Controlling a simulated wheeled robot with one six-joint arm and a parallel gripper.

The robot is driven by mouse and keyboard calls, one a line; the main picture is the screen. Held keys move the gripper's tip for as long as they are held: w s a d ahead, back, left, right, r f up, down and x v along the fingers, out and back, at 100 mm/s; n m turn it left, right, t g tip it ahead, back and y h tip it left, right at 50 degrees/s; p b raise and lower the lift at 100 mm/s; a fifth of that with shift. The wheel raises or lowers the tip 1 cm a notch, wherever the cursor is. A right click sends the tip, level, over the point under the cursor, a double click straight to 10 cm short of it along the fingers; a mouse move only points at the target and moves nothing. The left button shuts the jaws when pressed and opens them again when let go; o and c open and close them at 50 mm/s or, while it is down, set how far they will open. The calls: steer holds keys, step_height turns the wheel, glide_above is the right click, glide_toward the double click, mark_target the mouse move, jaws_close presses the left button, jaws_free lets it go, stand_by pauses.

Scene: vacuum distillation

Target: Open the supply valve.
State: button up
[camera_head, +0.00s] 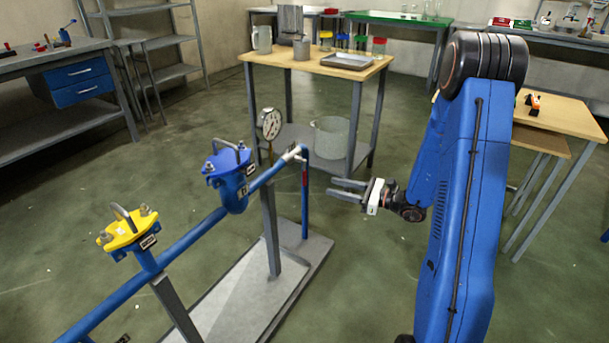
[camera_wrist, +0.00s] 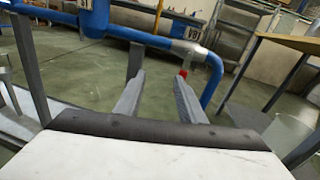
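A blue pipe (camera_head: 190,238) runs up from the lower left and bends down at its right end. It carries a yellow-topped fitting (camera_head: 128,228) and a blue-topped fitting (camera_head: 228,165), each with a metal loop on top. A narrow red part (camera_head: 305,178) shows at the downturned end; a red tip (camera_wrist: 183,73) also shows in the wrist view near a tag (camera_wrist: 193,31). I cannot tell which part is the supply valve. My gripper (camera_head: 331,187) is open and empty, right of the pipe end and apart from it. In the wrist view its fingers (camera_wrist: 158,80) point toward the pipe.
A dial gauge (camera_head: 270,123) stands behind the pipe. The pipe stands on a grey base plate (camera_head: 225,305). A wooden-topped table (camera_head: 300,62) with vessels and a tray stands behind. A lower wooden table (camera_head: 555,120) is at right. Floor between is clear.

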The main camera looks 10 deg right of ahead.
mark_target(306, 174)
steer(key=w+d+f+m+t+h, duration=0.1)
steer(key=w+d+f+m+t, duration=0.1)
steer(key=w+d+f+m, duration=0.15)
steer(key=shift+n, duration=0.35)
steer(key=x, duration=1.6)
steer(key=shift+w+a, duration=0.1)
steer(key=shift+a, duration=0.1)
jaws_close()
